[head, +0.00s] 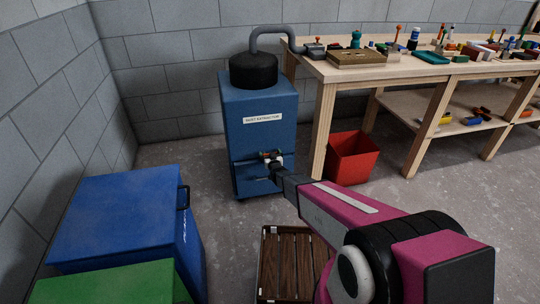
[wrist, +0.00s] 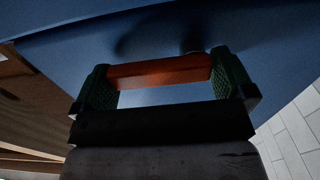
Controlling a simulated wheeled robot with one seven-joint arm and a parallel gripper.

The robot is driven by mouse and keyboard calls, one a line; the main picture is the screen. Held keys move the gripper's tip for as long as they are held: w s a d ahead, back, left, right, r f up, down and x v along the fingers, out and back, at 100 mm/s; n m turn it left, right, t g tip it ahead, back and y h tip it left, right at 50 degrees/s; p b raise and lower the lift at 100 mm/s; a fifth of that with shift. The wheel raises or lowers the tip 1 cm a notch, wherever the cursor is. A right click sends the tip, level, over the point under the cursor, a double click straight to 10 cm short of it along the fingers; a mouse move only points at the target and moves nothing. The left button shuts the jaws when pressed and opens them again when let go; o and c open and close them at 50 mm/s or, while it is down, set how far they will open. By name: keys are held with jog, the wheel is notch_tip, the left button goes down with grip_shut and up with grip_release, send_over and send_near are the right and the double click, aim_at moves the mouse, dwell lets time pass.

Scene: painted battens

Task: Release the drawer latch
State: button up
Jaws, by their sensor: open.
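The blue dust extractor (head: 258,105) stands against the back wall, with a black round top and a white label. A seam and a drawer front (head: 250,178) show low on its face. My gripper (head: 272,157) is at the front of it, at the height of the seam. In the wrist view an orange-red bar (wrist: 150,73), apparently the latch handle, lies across the space between the green-padded fingers of my gripper (wrist: 166,80). The fingers are open around the bar, near its two ends. A blue panel (wrist: 75,50) is behind it. The latch's mounting is mostly hidden.
A wooden workbench (head: 320,72) with many small items stands to the right, a red bin (head: 352,158) under it. Blue (head: 115,215) and green (head: 110,285) boxes stand at the left. A slatted wooden crate (head: 290,265) is on the floor in front.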

jog(key=v, duration=1)
jog(key=shift+s, duration=0.2)
jog(key=s+d+r+m+g+h, duration=0.1)
jog(key=s+d+r+g+h, duration=0.1)
jog(key=s+d+r+g, duration=0.3)
jog(key=s+d+r+m+g+h, duration=0.1)
jog(key=d+r+g+h, duration=0.15)
jog(key=d, duration=0.45)
jog(key=s+d+r+g, duration=0.4)
jog(key=s+g, duration=0.1)
jog(key=s, duration=0.4)
jog(key=s+d+r+m+g, duration=0.1)
jog(key=s+d+r+g, duration=0.4)
jog(key=s, duration=0.4)
jog(key=shift+s+h, duration=0.15)
jog(key=shift+h, duration=0.1)
jog(key=shift+c, duration=0.3)
